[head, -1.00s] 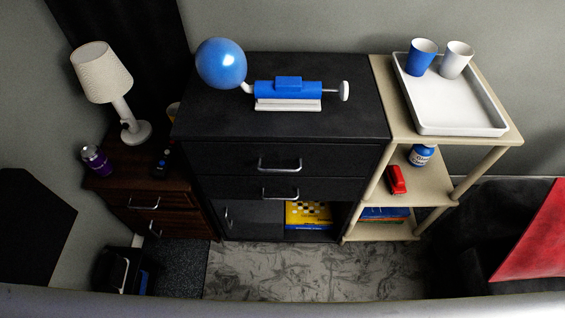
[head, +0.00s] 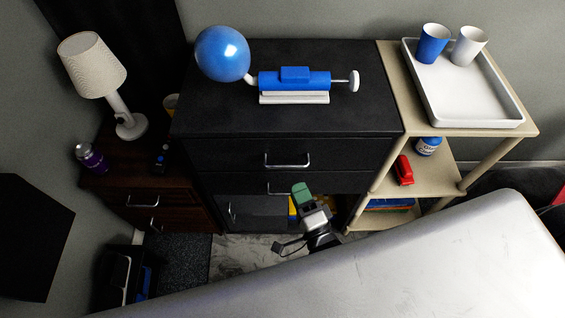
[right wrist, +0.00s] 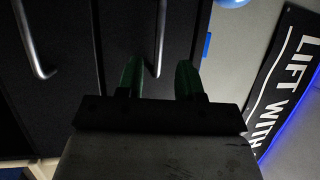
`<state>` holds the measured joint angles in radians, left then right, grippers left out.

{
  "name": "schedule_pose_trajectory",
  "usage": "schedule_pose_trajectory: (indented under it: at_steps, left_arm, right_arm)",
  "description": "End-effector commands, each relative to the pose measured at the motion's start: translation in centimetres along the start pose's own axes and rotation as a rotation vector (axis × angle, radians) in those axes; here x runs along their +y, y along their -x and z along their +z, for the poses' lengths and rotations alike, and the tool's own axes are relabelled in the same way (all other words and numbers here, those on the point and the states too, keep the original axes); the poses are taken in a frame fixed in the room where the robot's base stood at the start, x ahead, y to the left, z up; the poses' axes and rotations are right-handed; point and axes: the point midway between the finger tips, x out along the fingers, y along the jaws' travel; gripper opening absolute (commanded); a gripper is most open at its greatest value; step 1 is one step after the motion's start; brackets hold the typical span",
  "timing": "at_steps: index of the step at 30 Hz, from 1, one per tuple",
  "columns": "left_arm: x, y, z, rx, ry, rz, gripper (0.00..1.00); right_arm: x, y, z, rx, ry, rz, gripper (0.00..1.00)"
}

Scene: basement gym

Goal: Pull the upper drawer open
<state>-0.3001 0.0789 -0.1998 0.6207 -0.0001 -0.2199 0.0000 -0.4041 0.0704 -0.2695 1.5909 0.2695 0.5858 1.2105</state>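The black cabinet (head: 230,160) has two drawers, both looking shut. The upper drawer's silver bar handle (head: 287,163) is in plain view; the lower drawer's handle (head: 280,189) is partly covered by my right gripper. My right gripper (head: 301,190), with green fingertips, is in front of the cabinet. In the right wrist view its fingers (right wrist: 159,76) are apart with nothing gripped, and the end of the upper handle (right wrist: 161,35) appears between them; contact cannot be told. The lower handle (right wrist: 32,40) is further left there. My left gripper is out of view.
A blue pump (head: 295,82) with a balloon (head: 222,54) stands on the cabinet. A beige shelf (head: 390,90) with a white tray (head: 465,118) is at right. A dark wood nightstand (head: 110,186) with a lamp (head: 92,66) is at left.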

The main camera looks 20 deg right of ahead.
Motion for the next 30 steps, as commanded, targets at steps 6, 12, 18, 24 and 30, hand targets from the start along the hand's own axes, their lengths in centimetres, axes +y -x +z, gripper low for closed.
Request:
schedule_pose_trajectory:
  at_steps: [6, 12, 18, 24, 30]
  left_arm:
    - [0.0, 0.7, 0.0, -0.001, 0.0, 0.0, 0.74]
    - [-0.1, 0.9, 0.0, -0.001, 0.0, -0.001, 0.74]
    - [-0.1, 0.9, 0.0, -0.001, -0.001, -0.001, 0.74]
    - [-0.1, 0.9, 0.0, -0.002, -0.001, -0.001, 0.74]
    - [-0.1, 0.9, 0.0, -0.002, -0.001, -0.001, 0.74]
  right_arm:
    - [-0.2, -4.5, 0.0, 0.001, 0.002, -0.003, 0.36]
    - [0.0, -7.1, 0.0, 0.0, 0.003, 0.0, 0.36]
    - [0.1, -8.0, 0.0, -0.001, 0.004, 0.003, 0.36]
    - [0.1, -8.0, 0.0, -0.001, 0.004, 0.003, 0.36]
    - [0.1, -8.0, 0.0, -0.001, 0.004, 0.002, 0.09]
